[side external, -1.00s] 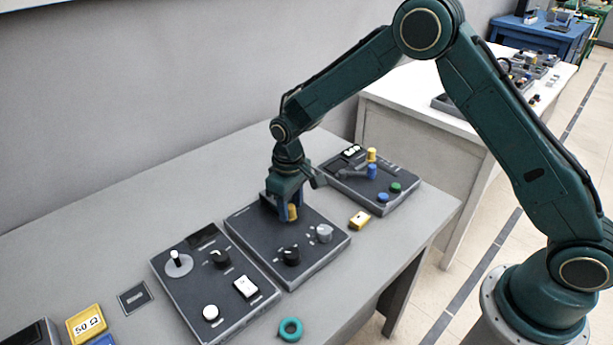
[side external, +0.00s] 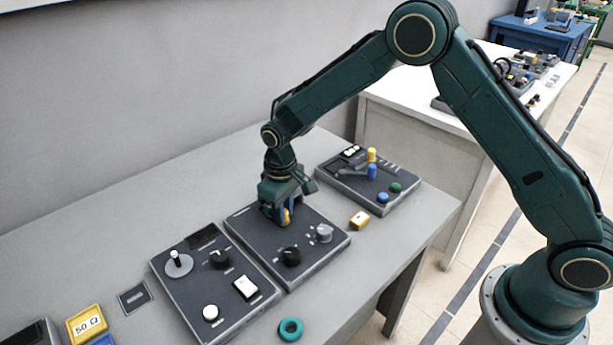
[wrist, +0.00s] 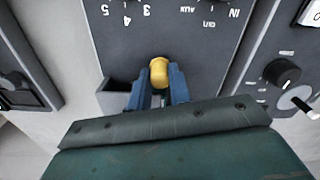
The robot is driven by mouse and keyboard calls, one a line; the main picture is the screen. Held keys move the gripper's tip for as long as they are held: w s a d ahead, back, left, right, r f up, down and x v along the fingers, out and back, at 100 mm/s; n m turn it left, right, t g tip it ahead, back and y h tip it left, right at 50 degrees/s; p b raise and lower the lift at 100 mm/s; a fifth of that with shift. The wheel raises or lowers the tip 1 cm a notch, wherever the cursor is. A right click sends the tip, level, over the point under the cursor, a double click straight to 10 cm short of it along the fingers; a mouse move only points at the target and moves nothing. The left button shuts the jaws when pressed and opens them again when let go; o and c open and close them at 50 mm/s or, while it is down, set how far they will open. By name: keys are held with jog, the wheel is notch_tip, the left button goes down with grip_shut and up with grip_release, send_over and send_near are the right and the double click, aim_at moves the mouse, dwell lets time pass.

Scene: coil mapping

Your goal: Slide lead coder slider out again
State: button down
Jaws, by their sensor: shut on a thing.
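The slider's yellow knob (side external: 286,217) sits at the back part of the middle dark panel (side external: 262,240). My gripper (side external: 281,214) is pointed down over it with its blue fingers on either side. In the wrist view the yellow knob (wrist: 159,72) shows between the blue fingertips of my gripper (wrist: 160,88), which are shut on it. The slider's slot and the panel surface behind the knob are hidden by my gripper.
A black knob (side external: 290,256) and a grey knob (side external: 324,233) stand on the same panel. A joystick panel (side external: 215,275) lies left, a lever panel (side external: 365,180) right.

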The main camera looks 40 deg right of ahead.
jog(key=a, duration=0.7)
jog(key=c, duration=1.3)
grip_release()
jog(key=shift+r, duration=0.1)
jog(key=shift+r, duration=0.4)
notch_tip(320, 180, up, 13)
jog(key=shift+f, duration=0.1)
